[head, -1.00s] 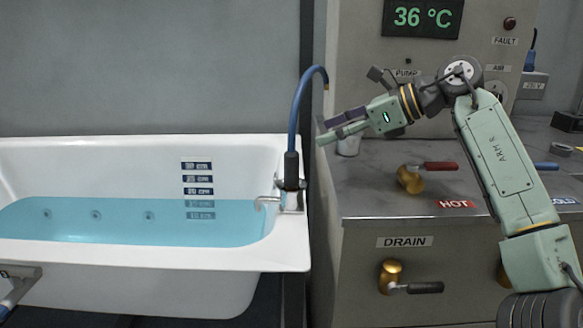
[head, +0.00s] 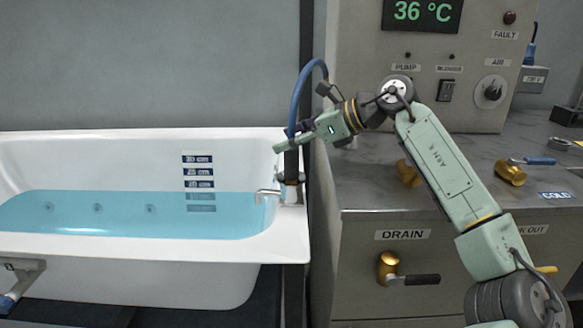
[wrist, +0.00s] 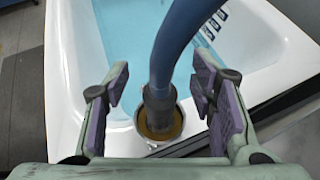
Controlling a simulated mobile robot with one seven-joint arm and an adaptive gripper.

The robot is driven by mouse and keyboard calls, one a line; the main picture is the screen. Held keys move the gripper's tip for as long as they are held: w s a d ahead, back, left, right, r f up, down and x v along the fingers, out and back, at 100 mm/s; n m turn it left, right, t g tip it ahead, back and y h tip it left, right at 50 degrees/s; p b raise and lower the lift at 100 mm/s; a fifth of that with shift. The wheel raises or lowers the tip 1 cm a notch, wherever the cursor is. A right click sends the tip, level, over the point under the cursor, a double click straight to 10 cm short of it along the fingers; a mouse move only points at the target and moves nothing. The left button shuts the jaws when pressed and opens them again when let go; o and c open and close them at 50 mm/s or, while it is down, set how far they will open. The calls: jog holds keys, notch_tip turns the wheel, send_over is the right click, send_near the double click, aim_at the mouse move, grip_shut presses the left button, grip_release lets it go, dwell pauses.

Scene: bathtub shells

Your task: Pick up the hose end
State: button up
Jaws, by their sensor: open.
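The blue hose (head: 300,90) rises from a black sleeve (head: 291,165) at the bathtub's right rim and arches over to the right. Its far tip is hidden by my arm in the head view. My gripper (head: 281,143) is open and empty beside the lower hose, at the top of the sleeve. In the wrist view, the hose (wrist: 180,45) runs down between the two spread fingers of my gripper (wrist: 160,88) into a grey collar (wrist: 159,95) above a brass ring (wrist: 160,122). I see no clear finger contact with it.
The white bathtub (head: 150,244) holds blue water, with a metal spout (head: 267,194) near its right corner. A steel control cabinet (head: 365,205) stands close on the right, with a brass drain valve (head: 389,267) and a brass cold valve (head: 510,172).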

grip_shut()
dwell(0.5)
dwell(0.3)
